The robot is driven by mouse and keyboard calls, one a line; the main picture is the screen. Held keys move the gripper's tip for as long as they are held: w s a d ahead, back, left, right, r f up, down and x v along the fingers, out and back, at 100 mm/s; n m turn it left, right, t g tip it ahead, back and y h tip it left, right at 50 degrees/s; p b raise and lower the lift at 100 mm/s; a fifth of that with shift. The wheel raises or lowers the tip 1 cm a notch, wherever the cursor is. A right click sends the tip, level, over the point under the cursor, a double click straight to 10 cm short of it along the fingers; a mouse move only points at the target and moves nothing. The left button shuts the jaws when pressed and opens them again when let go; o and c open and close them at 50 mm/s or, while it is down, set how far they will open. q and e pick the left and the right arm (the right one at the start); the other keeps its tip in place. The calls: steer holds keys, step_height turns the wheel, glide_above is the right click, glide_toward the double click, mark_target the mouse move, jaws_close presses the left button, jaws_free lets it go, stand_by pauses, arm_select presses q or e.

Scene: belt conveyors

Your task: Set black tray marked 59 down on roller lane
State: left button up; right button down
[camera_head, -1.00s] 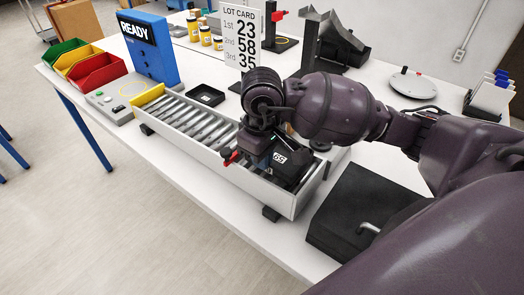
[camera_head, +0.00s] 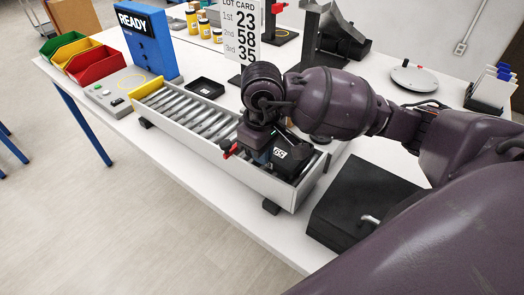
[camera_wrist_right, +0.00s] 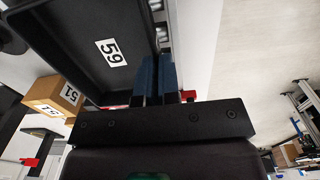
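The black tray marked 59 (camera_head: 291,160) is at the right end of the roller lane (camera_head: 205,140), within its side walls as seen in the head view. Whether its base touches the rollers is hidden. In the right wrist view the tray (camera_wrist_right: 85,40) fills the upper left, its white 59 label in plain view. My right gripper (camera_head: 258,157) is at the tray's edge. Its blue fingers (camera_wrist_right: 158,72) are closed on the tray's wall in the wrist view. My left gripper is not in view.
Left of the tray the rollers are bare up to a yellow end piece (camera_head: 146,91). A small black tray (camera_head: 206,88) lies behind the lane. A lot card (camera_head: 240,30) stands behind my arm. A black box (camera_head: 350,205) is at the right. A box marked 51 (camera_wrist_right: 55,97) shows in the wrist view.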

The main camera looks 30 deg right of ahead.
steer(key=shift+f+b, duration=0.3)
steer(key=shift+f, duration=0.05)
